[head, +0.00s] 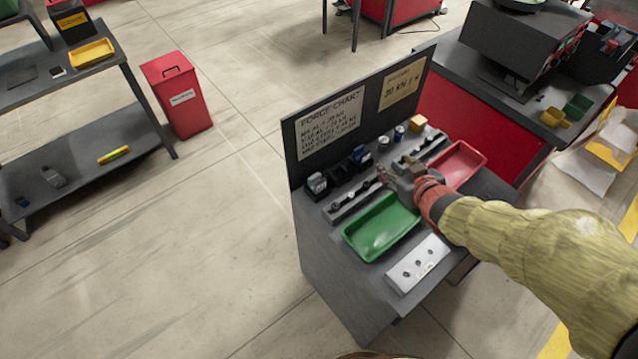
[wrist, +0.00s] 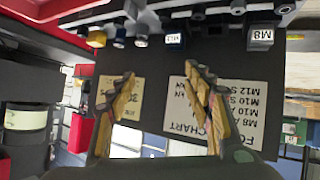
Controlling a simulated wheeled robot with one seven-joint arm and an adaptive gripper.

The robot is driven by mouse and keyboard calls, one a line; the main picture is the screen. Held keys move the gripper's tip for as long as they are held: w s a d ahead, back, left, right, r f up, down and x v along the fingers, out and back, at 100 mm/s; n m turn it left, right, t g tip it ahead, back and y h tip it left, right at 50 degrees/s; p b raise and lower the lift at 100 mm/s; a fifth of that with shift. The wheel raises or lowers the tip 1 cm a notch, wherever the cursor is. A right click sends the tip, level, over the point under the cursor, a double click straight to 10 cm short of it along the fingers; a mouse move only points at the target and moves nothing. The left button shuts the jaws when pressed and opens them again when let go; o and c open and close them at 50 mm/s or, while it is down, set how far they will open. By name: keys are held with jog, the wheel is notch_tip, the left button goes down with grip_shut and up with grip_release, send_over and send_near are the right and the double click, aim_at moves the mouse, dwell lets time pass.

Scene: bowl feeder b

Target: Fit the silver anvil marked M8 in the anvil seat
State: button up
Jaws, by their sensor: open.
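I cannot tell which fixture is the anvil seat.
A blue-marked block (wrist: 174,40) stands in the same row. A green tray (head: 382,228), a red tray (head: 462,164) and a white block with holes (head: 418,264) lie on the bench. An upright chart board (head: 360,112) closes its back edge. Dark racks (head: 352,204) hold small pegs.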

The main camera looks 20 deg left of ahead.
jog(key=s+a+f+n+g+y, duration=0.25)
jog(key=a+f, duration=0.25)
jog(key=a, duration=0.3)
jog(key=y, duration=0.3)
send_near(320, 182)
jog(key=w+a, duration=0.1)
jog(key=w+a+f+n+g, duration=0.1)
jog(key=shift+a, duration=0.4)
jog(key=b+x, duration=0.3)
jog(key=x, duration=0.3)
jog(key=shift+w+a+f, duration=0.15)
jog(key=shift+a+f, duration=0.1)
jog(key=shift+f, duration=0.1)
jog(key=shift+w+a, duration=0.15)
jog(key=shift+a, duration=0.05)
jog(key=shift+c, duration=0.2)
grip_shut()
jog(key=shift+r, duration=0.1)
